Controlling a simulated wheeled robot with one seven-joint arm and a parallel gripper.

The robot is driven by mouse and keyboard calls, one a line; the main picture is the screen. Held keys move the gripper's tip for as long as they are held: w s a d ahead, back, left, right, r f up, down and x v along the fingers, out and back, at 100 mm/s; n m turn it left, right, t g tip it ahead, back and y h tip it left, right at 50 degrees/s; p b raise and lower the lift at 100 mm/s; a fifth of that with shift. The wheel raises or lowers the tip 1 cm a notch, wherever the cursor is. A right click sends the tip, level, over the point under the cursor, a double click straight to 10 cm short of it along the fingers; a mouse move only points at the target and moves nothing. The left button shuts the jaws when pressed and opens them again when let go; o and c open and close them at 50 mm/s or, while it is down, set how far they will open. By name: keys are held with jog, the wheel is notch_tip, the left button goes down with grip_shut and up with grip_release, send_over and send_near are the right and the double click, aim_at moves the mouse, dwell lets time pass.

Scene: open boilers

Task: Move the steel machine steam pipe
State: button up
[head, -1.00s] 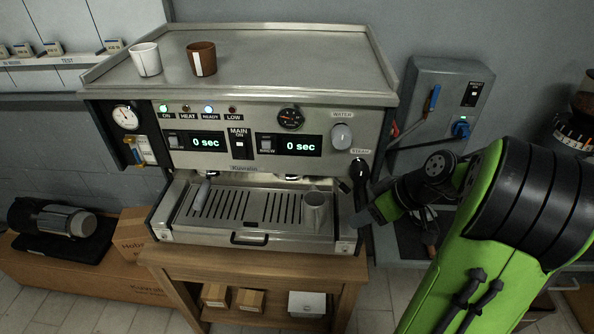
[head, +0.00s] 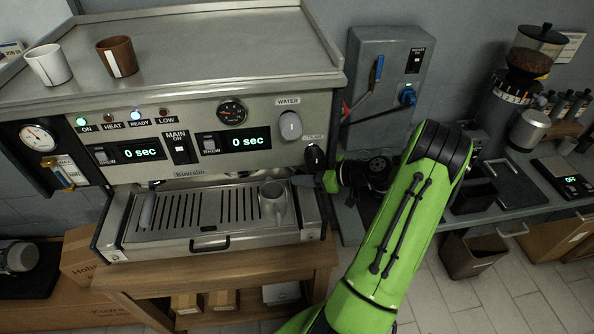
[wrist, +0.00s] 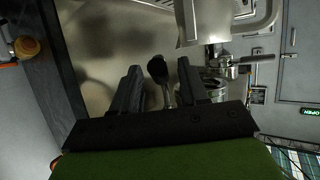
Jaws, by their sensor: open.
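The steel coffee machine (head: 205,95) stands in the left half of the head view. Its black steam knob (head: 314,157) is at the right end of the front panel. The steam pipe is not clearly visible in the head view; my gripper (head: 320,182) is just below the knob, at the machine's right front corner. In the wrist view my gripper (wrist: 159,68) is open, its two dark fingers apart. A dark rounded end with a slim metallic stem (wrist: 167,96) shows between them; I cannot tell whether it is the steam pipe or whether anything touches it.
A metal cup (head: 272,203) stands on the drip tray (head: 170,228), left of my gripper. A white cup (head: 48,64) and a brown cup (head: 117,56) stand on top. A grey switch box (head: 388,75) is on the wall at right. A grinder (head: 510,100) stands farther right.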

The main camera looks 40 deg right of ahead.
jog(key=shift+x, duration=1)
jog(key=shift+r, duration=0.1)
grip_shut()
